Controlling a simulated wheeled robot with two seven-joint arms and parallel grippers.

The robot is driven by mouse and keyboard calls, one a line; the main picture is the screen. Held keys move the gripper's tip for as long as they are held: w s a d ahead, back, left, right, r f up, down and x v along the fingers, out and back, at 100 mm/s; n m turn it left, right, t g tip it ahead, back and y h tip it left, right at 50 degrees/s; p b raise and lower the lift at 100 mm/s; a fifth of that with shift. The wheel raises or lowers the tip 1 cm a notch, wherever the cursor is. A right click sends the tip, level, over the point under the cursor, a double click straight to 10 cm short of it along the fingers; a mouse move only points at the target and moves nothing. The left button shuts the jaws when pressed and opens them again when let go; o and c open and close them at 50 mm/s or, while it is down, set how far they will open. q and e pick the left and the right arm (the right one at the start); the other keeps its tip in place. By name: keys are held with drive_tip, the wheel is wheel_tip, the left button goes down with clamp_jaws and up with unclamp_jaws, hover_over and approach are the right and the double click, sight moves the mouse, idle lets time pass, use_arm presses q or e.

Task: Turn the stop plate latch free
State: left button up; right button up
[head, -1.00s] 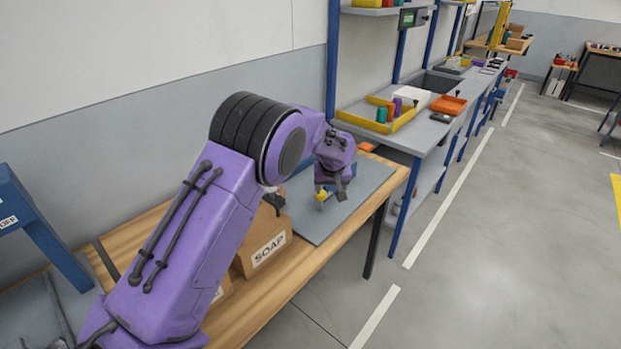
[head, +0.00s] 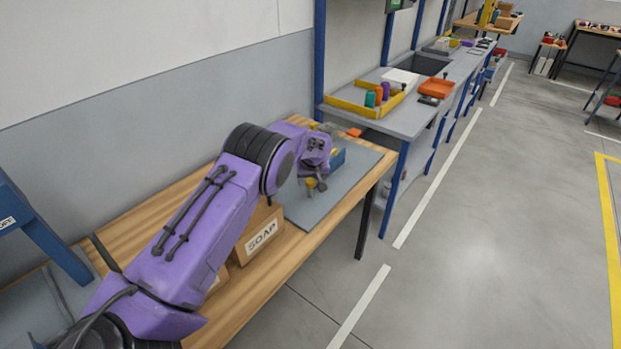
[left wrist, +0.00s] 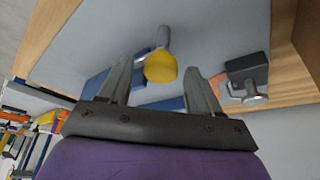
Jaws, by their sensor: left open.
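A yellow knob on a short grey stem (left wrist: 160,66), which looks like the latch's handle, stands over the grey mat. It shows small in the head view (head: 310,183). A blue block (head: 337,158) sits beside it, and blue parts (left wrist: 165,103) show behind it in the left wrist view. My left gripper (head: 317,187) is at the knob; its fingers (left wrist: 162,72) are open, one on each side of the knob in the picture. I cannot tell whether they touch it. The stop plate cannot be made out clearly. My right gripper is not in view.
A grey mat (head: 350,187) lies on the wooden bench. A cardboard box marked SOAP (head: 262,237) stands near my left arm. A dark block with a metal pin (left wrist: 247,74) is right of the fingers. Open floor (head: 470,260) lies to the right.

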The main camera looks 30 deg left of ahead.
use_arm(q)
drive_tip(key=c, duration=1)
drive_tip(key=shift+c, duration=0.2)
drive_tip(key=shift+a+m, duration=0.1)
drive_tip(key=shift+m, duration=0.3)
drive_tip(key=m+t+h+b, duration=0.1)
drive_tip(key=m, duration=0.2)
drive_tip(key=shift+a+m+h, duration=0.1)
drive_tip(key=shift+m+h, duration=0.2)
drive_tip(key=shift+m, duration=0.1)
drive_tip(key=m+h+b, duration=0.1)
drive_tip(key=m+b, duration=0.1)
drive_tip(key=m, duration=0.1)
drive_tip(key=shift+a+f+m, duration=0.1)
drive_tip(key=shift+m, duration=0.2)
drive_tip(key=m+h+b, duration=0.2)
drive_tip(key=m+b, duration=0.1)
drive_tip(key=m, duration=0.2)
drive_tip(key=shift+a, duration=0.1)
drive_tip(key=m+b, duration=0.1)
drive_tip(key=m, duration=0.1)
drive_tip(key=m+g+h+b, duration=0.1)
drive_tip(key=m, duration=0.1)
drive_tip(key=shift+a+m+h, duration=0.1)
drive_tip(key=shift+m+h, duration=0.2)
drive_tip(key=shift+g, duration=0.3)
